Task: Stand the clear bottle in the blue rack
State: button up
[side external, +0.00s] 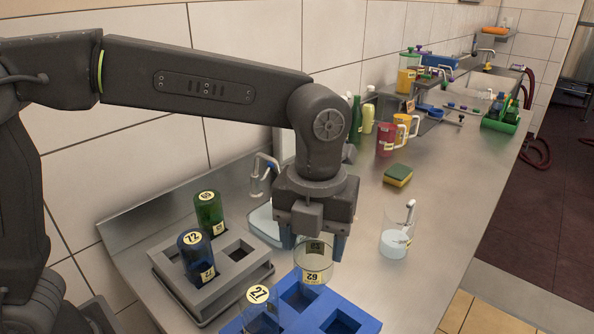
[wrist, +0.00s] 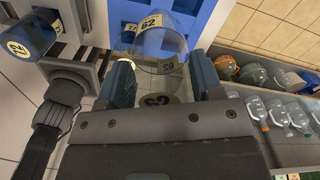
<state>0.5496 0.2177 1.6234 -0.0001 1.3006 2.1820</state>
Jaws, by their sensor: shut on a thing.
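A clear bottle (side external: 314,274) with a pale label reading 62 is between the fingers of my gripper (side external: 314,248). My gripper is shut on it, pointing down, and the bottle looks close to upright. The bottle also shows in the wrist view (wrist: 160,48) between the fingertips (wrist: 162,82). The blue rack (side external: 362,316) is at the bottom of the side view, with square openings. The bottle is at the rack's far edge; I cannot tell whether its base touches the rack. Another clear bottle (side external: 260,318), labelled 27, stands at the rack's left.
A grey rack (side external: 177,293) at left holds a green bottle (side external: 208,212) and a blue bottle (side external: 194,256). A clear jug (side external: 394,243) with white liquid stands right of my gripper. A sponge (side external: 398,175) lies behind. Open counter lies right of the jug.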

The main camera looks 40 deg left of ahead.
jog(key=s+d+f+m, duration=0.2)
jog(key=s+d+f, duration=0.3)
jog(key=s, duration=0.2)
jog(key=shift+s+f+m, duration=0.15)
jog(key=shift+f+m, duration=0.05)
jog(key=shift+m, duration=0.2)
dwell(0.3)
jog(key=shift+f, duration=1.4)
jog(key=shift+f, duration=0.15)
jog(key=shift+f, duration=0.65)
jog(key=shift+a+f, duration=0.1)
jog(key=shift+f, duration=0.45)
jog(key=o, duration=1.2)
